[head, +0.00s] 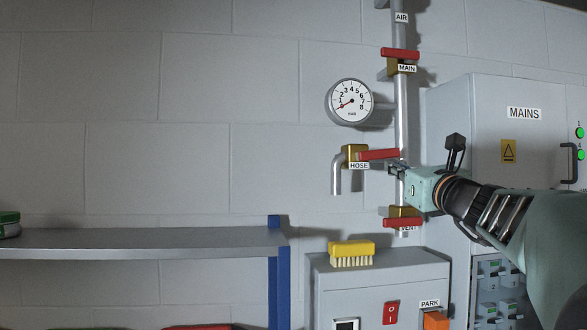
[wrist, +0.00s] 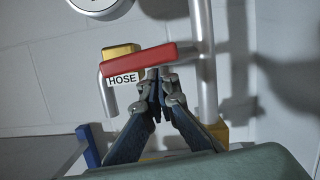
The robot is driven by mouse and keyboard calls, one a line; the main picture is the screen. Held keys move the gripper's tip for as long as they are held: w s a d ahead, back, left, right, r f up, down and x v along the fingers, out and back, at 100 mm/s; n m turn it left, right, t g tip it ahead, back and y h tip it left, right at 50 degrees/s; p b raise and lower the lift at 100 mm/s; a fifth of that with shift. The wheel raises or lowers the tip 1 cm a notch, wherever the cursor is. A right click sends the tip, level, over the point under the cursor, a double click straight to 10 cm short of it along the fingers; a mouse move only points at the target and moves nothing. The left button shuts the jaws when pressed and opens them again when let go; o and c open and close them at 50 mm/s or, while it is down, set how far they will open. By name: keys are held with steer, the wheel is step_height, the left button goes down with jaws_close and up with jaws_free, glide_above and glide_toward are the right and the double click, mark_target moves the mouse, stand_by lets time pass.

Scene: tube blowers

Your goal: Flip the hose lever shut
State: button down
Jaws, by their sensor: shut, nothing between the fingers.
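The red hose lever (head: 378,155) lies roughly horizontal on its brass valve (head: 354,150), above the HOSE label (head: 359,166). It points right from the valve to the vertical air pipe. In the wrist view the red lever (wrist: 140,56) crosses the picture, with the brass valve (wrist: 121,51) behind its left part. My gripper (head: 394,171) is just below the lever's right end, beside the pipe. In the wrist view my gripper (wrist: 158,75) is shut with nothing in it, its fingertips at the lever's lower edge. I cannot tell whether they touch the lever.
The MAIN lever (head: 400,53) is above and another red lever (head: 402,223) is below on the same pipe (head: 401,110). A gauge (head: 351,101) is upper left, the MAINS cabinet (head: 510,145) right. A yellow brush (head: 351,253) lies on the grey box below. A shelf (head: 140,242) is left.

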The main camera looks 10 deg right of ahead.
steer(key=shift+d+r+n, duration=0.15)
steer(key=shift+r+n, duration=0.2)
steer(key=shift+n, duration=0.55)
steer(key=r+n+y+b, duration=0.1)
steer(key=n, duration=0.2)
steer(key=shift+d+r, duration=0.1)
steer(key=shift+r, duration=0.1)
steer(key=a+r+n+g+y+p, duration=0.2)
steer(key=r+n, duration=0.4)
steer(key=n, duration=0.8)
steer(key=shift+a+n+g+y, duration=0.3)
steer(key=shift+a+n+g, duration=0.1)
steer(key=shift+a+g, duration=0.35)
steer(key=shift+r, duration=0.1)
